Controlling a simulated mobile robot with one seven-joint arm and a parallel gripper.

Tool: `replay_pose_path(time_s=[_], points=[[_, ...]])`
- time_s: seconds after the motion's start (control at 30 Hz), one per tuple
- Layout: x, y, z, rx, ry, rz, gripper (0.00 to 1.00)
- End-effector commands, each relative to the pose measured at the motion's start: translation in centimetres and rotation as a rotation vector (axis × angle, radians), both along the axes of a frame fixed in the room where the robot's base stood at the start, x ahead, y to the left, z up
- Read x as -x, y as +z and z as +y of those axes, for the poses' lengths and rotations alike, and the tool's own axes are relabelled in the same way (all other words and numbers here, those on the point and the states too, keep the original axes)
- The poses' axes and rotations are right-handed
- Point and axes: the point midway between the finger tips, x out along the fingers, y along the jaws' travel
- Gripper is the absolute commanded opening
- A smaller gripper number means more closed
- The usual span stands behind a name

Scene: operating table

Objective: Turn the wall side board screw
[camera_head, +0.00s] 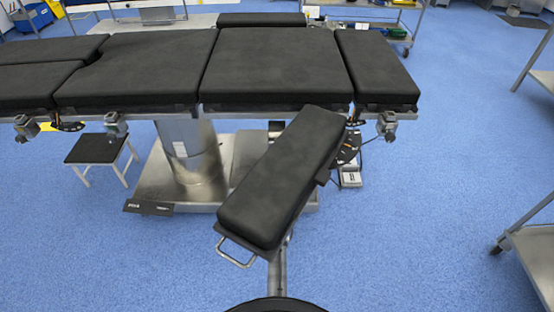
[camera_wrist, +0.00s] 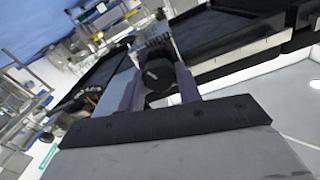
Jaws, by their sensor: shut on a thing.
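In the wrist view a dark round screw knob (camera_wrist: 157,71) sits between the two fingers of my gripper (camera_wrist: 158,84). The gripper is shut on it, one finger on each side. A metal clamp (camera_wrist: 152,42) shows just behind the knob. In the head view my gripper cannot be made out. A black padded board (camera_head: 282,180) slants out from the near edge of the operating table (camera_head: 140,65). A metal clamp (camera_head: 387,126) hangs on the rail to its right, and another (camera_head: 115,125) to its left. I cannot tell from the head view which screw is gripped.
The table's steel base (camera_head: 245,160) stands below the board. A small black stool (camera_head: 95,149) stands at the left under the table edge. A metal cart (camera_head: 535,250) is at the right. The blue floor (camera_head: 420,220) between the board and the cart is clear.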

Motion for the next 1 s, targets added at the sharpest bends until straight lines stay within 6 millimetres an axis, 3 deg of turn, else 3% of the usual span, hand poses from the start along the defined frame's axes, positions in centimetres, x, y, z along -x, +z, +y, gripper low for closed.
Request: replay_pose_path(time_s=[0.6,1.0], points=[[-0.16,0.58,-0.09,-0.563,0.002,-0.008,0.11],[-0.17,0.5,-0.1,-0.776,0.004,-0.009,0.11]])
